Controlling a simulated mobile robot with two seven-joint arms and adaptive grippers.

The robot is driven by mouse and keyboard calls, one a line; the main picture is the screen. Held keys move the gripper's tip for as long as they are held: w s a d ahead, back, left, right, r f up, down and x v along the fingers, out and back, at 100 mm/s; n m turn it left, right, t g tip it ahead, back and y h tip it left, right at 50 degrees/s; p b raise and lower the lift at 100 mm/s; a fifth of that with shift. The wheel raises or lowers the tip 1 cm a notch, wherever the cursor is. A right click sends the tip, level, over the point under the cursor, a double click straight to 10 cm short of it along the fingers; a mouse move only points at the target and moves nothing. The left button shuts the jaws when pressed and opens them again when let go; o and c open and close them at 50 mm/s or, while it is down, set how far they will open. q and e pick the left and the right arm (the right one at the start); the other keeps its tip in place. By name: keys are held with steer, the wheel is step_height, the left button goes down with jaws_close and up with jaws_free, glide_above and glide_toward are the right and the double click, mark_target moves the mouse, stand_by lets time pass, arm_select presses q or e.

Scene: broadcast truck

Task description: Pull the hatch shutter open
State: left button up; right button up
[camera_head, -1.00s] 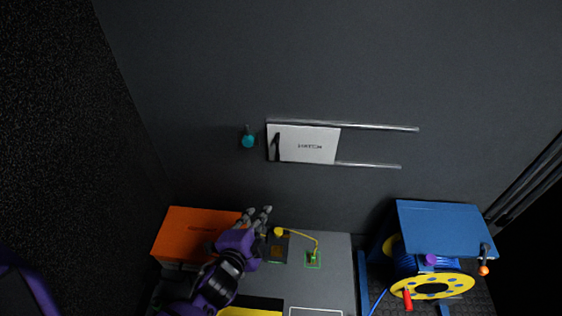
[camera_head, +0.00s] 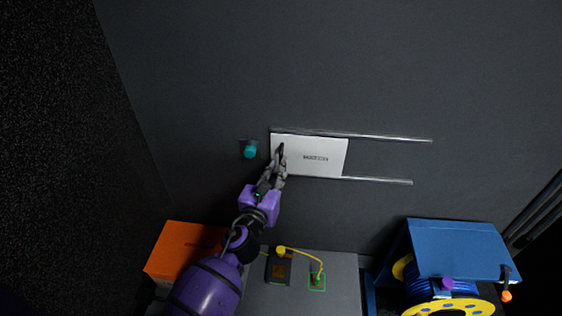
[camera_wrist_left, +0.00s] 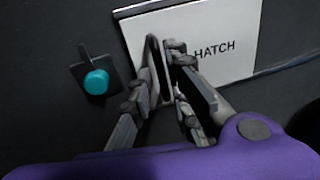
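The hatch shutter (camera_head: 325,160) is a white panel marked HATCH on the dark wall, at the left end of two horizontal rails. It also shows in the left wrist view (camera_wrist_left: 228,65). A dark upright handle (camera_wrist_left: 153,50) stands near its left edge. My left gripper (camera_head: 275,162) is at this handle. In the left wrist view its fingers (camera_wrist_left: 161,62) are apart, one on each side of the handle, with no clear grip on it. Part of the handle is hidden by the fingers. My right gripper is not in view.
A teal knob (camera_head: 250,151) sticks out of the wall left of the shutter. The rails (camera_head: 390,139) run on to the right over bare wall. Below are an orange box (camera_head: 180,248), a grey worktop (camera_head: 335,263) with a yellow cable, and a blue cable-reel stand (camera_head: 460,245).

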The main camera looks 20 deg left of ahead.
arm_select(q)
steer(key=shift+w+a, duration=0.15)
steer(key=shift+w, duration=2)
jaws_close()
